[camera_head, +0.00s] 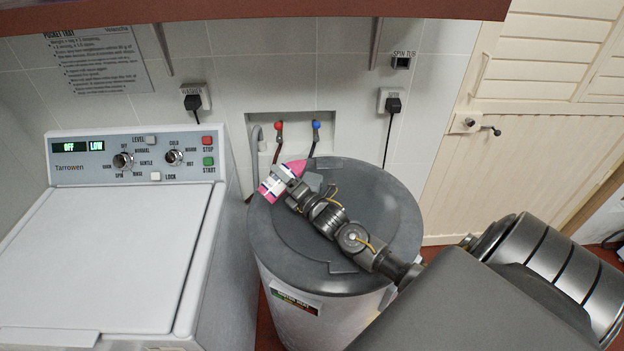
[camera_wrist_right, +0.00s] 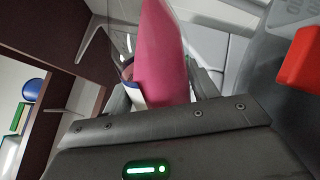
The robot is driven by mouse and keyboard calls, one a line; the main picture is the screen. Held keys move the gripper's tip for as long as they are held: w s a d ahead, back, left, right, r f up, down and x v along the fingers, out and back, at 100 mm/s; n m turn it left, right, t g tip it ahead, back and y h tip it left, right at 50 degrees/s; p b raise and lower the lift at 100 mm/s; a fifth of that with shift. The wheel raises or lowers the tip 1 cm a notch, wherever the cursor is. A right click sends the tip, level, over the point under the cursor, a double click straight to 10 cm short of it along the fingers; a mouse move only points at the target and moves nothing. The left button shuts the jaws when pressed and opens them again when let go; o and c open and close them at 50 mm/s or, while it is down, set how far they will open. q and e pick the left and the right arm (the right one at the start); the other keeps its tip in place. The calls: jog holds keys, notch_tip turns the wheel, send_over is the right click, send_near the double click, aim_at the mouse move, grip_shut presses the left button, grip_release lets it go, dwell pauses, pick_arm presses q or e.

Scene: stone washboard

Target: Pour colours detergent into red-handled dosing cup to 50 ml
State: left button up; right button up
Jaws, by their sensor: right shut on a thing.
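In the head view, my right gripper (camera_head: 289,181) is shut on a pink bottle with a white label (camera_head: 269,190), above the back left of the grey round lid. The bottle looks tilted. In the right wrist view, the pink bottle (camera_wrist_right: 162,55) rises between the fingers, and its far end is out of frame. A clear, thin-edged shape shows beside it, too faint to name. A red block (camera_wrist_right: 302,62) is at the right edge of that view; I cannot tell if it is the cup's handle. I cannot make out the dosing cup in the head view. My left gripper is not in view.
The round tub with its grey lid (camera_head: 372,216) stands right of the white washer (camera_head: 112,255). Red and blue taps (camera_head: 316,125) sit in a wall recess behind. A dark red shelf (camera_head: 260,10) overhangs the top. The washer's flat top is clear.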

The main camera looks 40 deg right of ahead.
jog(key=shift+a+r+m, duration=0.15)
jog(key=shift+r+m, duration=0.15)
jog(key=shift+m, duration=0.3)
dwell(0.9)
jog(key=shift+a+f+m+h, duration=0.3)
jog(key=shift+f+m, duration=0.2)
jog(key=shift+m, duration=0.5)
dwell(1.5)
jog(key=shift+r+m, duration=0.1)
jog(key=shift+m, duration=0.3)
dwell(1.5)
